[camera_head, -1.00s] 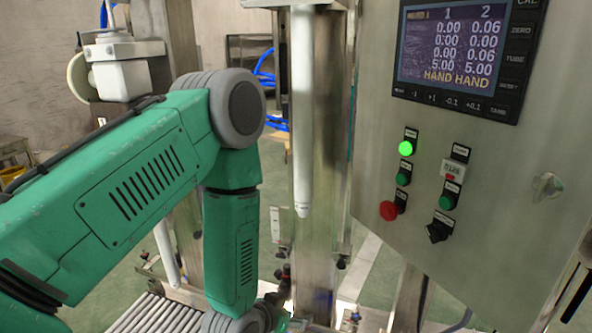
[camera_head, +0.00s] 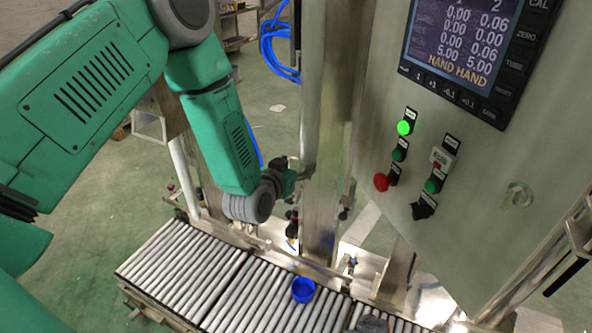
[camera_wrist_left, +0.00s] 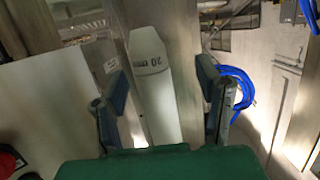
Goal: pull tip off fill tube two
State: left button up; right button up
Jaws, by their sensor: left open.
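My left gripper (camera_head: 288,180) is at the end of the green arm, in front of the steel column, small and partly hidden in the head view. In the left wrist view my left gripper (camera_wrist_left: 163,72) is open, with one finger on each side of a white piece (camera_wrist_left: 155,90) marked "20". The piece has a tapered end and appears between or beyond the fingers; contact cannot be told. A slim white tube (camera_head: 184,175) stands left of the arm in the head view. I cannot tell which tube is two.
A roller conveyor (camera_head: 180,265) runs below, with a blue round cup or cap (camera_head: 303,290) on it. The steel control panel (camera_head: 470,160) with a screen and buttons takes up the right side. Blue hose (camera_head: 280,50) hangs behind. A grey object shows at the bottom edge.

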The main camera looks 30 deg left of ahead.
aim_at(304, 166)
pick_arm(q)
jog(key=w, duration=0.1)
jog(key=w+d+f+b, duration=0.1)
jog(key=w+d+b, duration=0.1)
jog(key=w, duration=0.1)
jog(key=shift+f, duration=0.3)
jog(key=shift+w+d, duration=0.15)
jog(key=shift+w, duration=0.2)
jog(key=shift+w+a+f, duration=0.1)
jog(key=shift+a+f, duration=0.1)
jog(key=shift+a, duration=0.35)
jog(key=shift+a+f, duration=0.1)
jog(key=shift+a, duration=0.55)
jog(key=c, duration=0.7)
jog(key=shift+d, duration=0.2)
grip_shut()
jog(key=shift+d, duration=0.35)
jog(key=shift+c, duration=2)
grip_release()
jog(key=shift+w+d, duration=0.1)
jog(key=shift+d, duration=0.1)
grip_shut()
jog(key=shift+a, duration=0.3)
jog(key=shift+b, duration=0.4)
pick_arm(e)
jog(key=f, duration=0.3)
jog(key=shift+d+f, duration=0.15)
jog(key=shift+d, duration=0.05)
